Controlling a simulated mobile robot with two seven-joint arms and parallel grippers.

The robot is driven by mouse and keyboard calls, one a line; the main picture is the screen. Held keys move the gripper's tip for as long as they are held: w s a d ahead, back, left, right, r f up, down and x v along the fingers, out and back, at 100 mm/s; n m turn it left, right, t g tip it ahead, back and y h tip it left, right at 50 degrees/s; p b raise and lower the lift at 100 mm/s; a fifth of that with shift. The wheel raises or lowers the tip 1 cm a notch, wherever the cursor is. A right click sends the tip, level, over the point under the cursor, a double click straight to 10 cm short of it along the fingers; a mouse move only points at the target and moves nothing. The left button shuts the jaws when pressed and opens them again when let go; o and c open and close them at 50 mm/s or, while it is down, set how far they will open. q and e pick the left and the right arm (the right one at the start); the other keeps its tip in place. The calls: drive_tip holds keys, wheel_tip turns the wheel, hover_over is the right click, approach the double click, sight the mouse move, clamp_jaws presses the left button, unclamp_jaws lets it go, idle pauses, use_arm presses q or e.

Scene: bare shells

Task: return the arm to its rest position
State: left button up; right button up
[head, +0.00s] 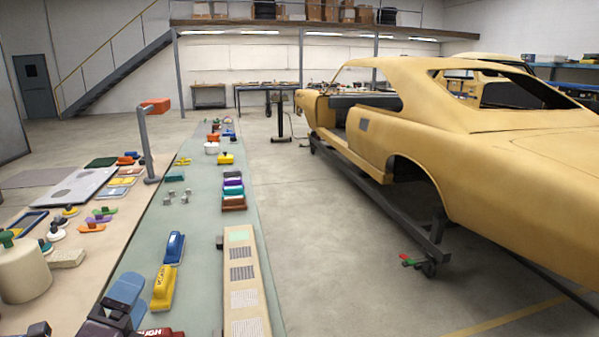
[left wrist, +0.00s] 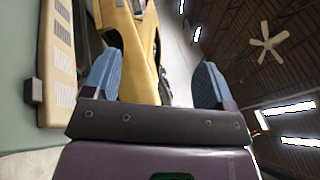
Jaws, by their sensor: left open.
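My left gripper (head: 126,290) is low at the left of the head view, its blue fingers above the green bench top. In the left wrist view its two blue fingers (left wrist: 157,64) stand wide apart with nothing between them. Beyond them that tilted view shows the yellow car body and the ceiling. My right gripper is in neither view.
The green bench (head: 205,232) carries a blue block (head: 174,246), a yellow block (head: 163,288) and a long tan board (head: 243,285) near my left gripper. A post (head: 147,145) rises farther along. Right of the bench is clear floor, then the yellow car shell (head: 440,120).

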use_arm(q)
drive_tip(key=s+a+f+n+g+y, duration=0.2)
drive_tip(key=s+f+n+g+y, duration=0.15)
drive_tip(key=f+n, duration=0.35)
drive_tip(key=s+a+f+n+g+y, duration=0.3)
drive_tip(key=s+f+n+g, duration=0.2)
drive_tip(key=f+n, duration=0.2)
drive_tip(key=s+d+f+n+g+h, duration=0.1)
drive_tip(key=s+d+f+n+g, duration=0.1)
drive_tip(key=s+f+n+g, duration=0.45)
drive_tip(key=s+d+f+n+g+h, duration=0.2)
drive_tip(key=s+f+n+g, duration=0.1)
drive_tip(key=s, duration=0.6)
drive_tip(key=w+f+t+b, duration=0.2)
drive_tip(key=w+f+t, duration=0.1)
drive_tip(key=f, duration=0.4)
drive_tip(key=w+f+m+t+b, duration=0.1)
drive_tip(key=w+f+t+b, duration=0.1)
drive_tip(key=w+f+t, duration=0.2)
wheel_tip(320, 180, down, 3)
drive_tip(key=shift+d+t+h, duration=0.15)
drive_tip(key=shift+t+h, duration=0.3)
drive_tip(key=shift+t, duration=0.15)
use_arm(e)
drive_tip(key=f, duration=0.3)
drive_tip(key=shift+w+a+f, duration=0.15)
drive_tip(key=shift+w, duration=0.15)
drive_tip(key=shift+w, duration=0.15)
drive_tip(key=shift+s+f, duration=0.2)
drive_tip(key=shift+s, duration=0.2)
